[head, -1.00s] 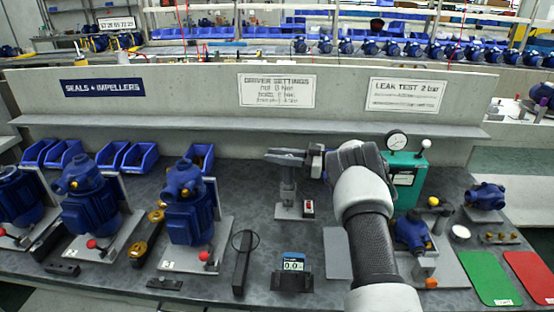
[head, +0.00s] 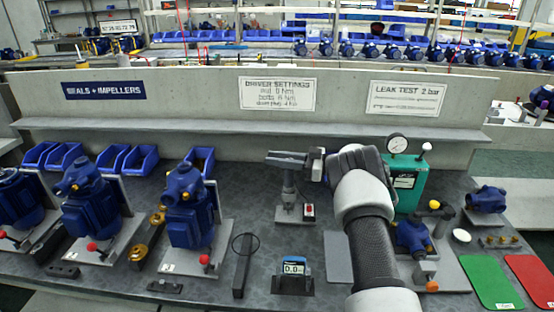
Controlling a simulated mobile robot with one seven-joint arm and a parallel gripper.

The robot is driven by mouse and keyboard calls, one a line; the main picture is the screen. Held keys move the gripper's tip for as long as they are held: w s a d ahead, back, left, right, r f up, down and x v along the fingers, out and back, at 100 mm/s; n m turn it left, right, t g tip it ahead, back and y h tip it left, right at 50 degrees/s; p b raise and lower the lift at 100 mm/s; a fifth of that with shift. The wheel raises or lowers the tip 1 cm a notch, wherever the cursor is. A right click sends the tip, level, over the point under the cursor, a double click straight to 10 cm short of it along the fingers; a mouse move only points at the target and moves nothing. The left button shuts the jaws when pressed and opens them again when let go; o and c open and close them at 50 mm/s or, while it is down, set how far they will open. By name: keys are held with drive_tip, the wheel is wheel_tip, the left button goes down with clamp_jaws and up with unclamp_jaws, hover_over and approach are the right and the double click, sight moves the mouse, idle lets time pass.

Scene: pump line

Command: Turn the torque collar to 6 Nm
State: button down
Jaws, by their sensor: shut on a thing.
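The driver (head: 289,184) stands upright in a small grey stand (head: 287,214) in the middle of the bench. My gripper (head: 276,159) reaches in from the right, with its fingers pointing left across the top of the driver. The fingers are shut at the driver's upper end, where the torque collar is. They hide most of the collar, and I cannot read its setting. A small blue-topped display (head: 293,268) in front of the stand reads 0.0.
A red-buttoned box (head: 309,211) sits beside the stand. The green leak tester (head: 408,180) stands right of my wrist, near a small blue pump (head: 410,234). Blue pumps (head: 187,212) stand at left. A ring-ended tool (head: 243,265) lies left of the display.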

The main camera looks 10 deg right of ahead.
drive_tip(key=c, duration=1.5)
unclamp_jaws()
drive_tip(key=v, duration=1.7)
drive_tip(key=shift+d+r+p, duration=0.1)
drive_tip(key=shift+d+p, duration=0.05)
drive_tip(key=shift+p, duration=0.15)
